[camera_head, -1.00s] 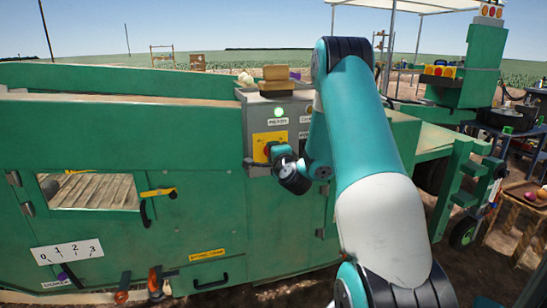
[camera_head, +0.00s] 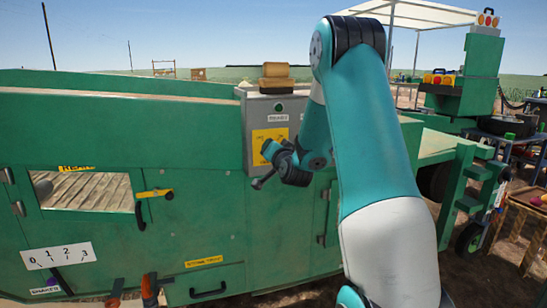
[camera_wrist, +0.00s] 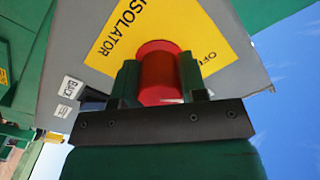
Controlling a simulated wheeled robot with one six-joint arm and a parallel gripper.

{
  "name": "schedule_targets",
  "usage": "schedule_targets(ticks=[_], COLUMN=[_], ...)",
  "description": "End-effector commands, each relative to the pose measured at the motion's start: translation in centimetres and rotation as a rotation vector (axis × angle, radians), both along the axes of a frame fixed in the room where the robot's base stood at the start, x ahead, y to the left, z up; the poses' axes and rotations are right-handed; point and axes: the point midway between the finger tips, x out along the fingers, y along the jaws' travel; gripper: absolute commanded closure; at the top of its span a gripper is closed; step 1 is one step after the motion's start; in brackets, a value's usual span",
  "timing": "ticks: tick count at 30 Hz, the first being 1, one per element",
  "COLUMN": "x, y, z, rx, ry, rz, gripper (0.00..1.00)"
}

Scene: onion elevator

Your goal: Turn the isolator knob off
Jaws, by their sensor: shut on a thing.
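The isolator knob (camera_wrist: 160,66) is red and sits on a yellow plate (camera_wrist: 118,38) lettered ISOLATOR, with OFF to the right in the wrist view. My gripper (camera_wrist: 159,76) is shut on the knob, one green finger on each side. In the head view my gripper (camera_head: 267,151) is at the yellow plate (camera_head: 263,134) on the grey control box (camera_head: 258,107). My gripper and wrist hide most of the knob there. The wrist is tilted. The round lamp (camera_head: 279,107) above the plate looks dark.
The green machine body (camera_head: 120,125) fills the left and middle. A yellow-handled latch (camera_head: 155,193) and a black handle (camera_head: 208,291) stick out of its front. A brown block (camera_head: 275,71) lies on top of the box. Small labelled controls show beside the plate in the wrist view.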

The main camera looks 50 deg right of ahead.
Motion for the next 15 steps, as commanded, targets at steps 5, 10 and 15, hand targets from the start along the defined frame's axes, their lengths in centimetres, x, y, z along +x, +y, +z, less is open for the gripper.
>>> schedule_targets(ticks=[5,10,15], x=[-0.06,-0.06,-0.06], y=[0.06,0.06,0.06], z=[-0.35,-0.28,-0.23], rx=[-0.063,-0.096,-0.108], ry=[0.044,0.066,0.073], rz=[0.001,0.0,0.0], gripper=[0.85,0.85,0.85])
